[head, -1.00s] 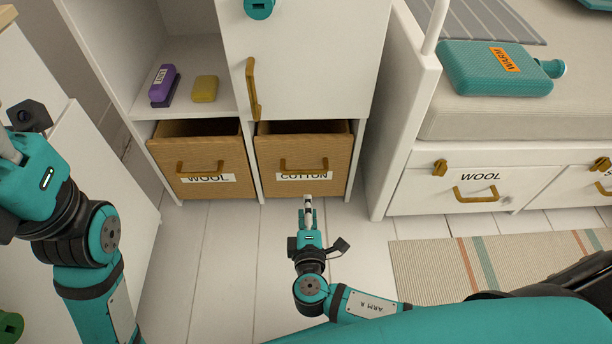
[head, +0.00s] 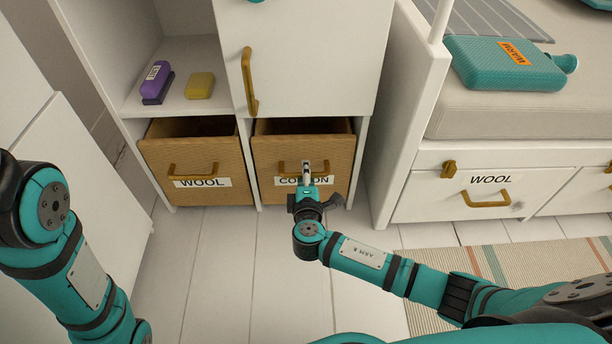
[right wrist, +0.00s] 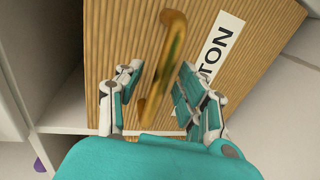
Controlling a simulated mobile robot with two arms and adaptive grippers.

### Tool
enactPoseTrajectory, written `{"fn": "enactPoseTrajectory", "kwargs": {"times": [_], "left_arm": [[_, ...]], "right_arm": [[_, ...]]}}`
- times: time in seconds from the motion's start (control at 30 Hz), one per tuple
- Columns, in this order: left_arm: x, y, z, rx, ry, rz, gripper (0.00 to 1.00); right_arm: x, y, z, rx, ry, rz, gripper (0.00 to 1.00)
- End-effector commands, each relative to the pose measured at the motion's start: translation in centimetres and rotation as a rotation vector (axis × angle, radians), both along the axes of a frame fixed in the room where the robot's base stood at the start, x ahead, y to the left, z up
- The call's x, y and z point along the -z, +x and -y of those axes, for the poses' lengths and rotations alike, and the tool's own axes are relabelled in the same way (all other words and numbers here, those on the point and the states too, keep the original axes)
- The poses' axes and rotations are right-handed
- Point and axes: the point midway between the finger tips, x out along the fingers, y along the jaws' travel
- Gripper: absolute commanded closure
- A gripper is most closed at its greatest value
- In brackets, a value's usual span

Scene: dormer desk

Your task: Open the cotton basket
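The cotton basket (head: 268,180) is a tan ribbed box in the right cubby under the white cabinet. A white COTTON label and a brass handle (head: 287,165) are on its front, and its dark inside shows above the front edge. My right gripper (head: 306,166) is at the handle, covering part of the label. In the right wrist view, the open fingers (right wrist: 160,78) stand either side of the handle (right wrist: 167,58), apart from each other; whether one touches it is unclear. My left arm is at the left edge, with its gripper out of view.
A wool basket (head: 197,152) sits in the cubby to the left. A purple brush (head: 156,80) and a yellow block (head: 199,86) lie on the shelf above. A white WOOL drawer (head: 440,200) is at the right. The floor in front is clear.

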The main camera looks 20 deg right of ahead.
Motion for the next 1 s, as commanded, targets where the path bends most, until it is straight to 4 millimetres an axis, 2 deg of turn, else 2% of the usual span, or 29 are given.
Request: {"fn": "enactPoseTrajectory", "kwargs": {"times": [0.1,0.4,1.0], "left_arm": [[-0.02,0.00,0.00,0.000,0.000,0.000,0.62],[-0.01,0.01,0.02,0.000,0.000,0.000,0.62],[0.02,0.04,0.01,0.001,0.000,-0.001,0.62]], "right_arm": [[-0.01,-0.01,0.02,0.000,0.000,0.000,0.63],[0.00,-0.05,0.01,0.000,0.000,0.000,1.00],[0.03,-0.07,-0.01,0.000,0.000,-0.001,1.00]]}}
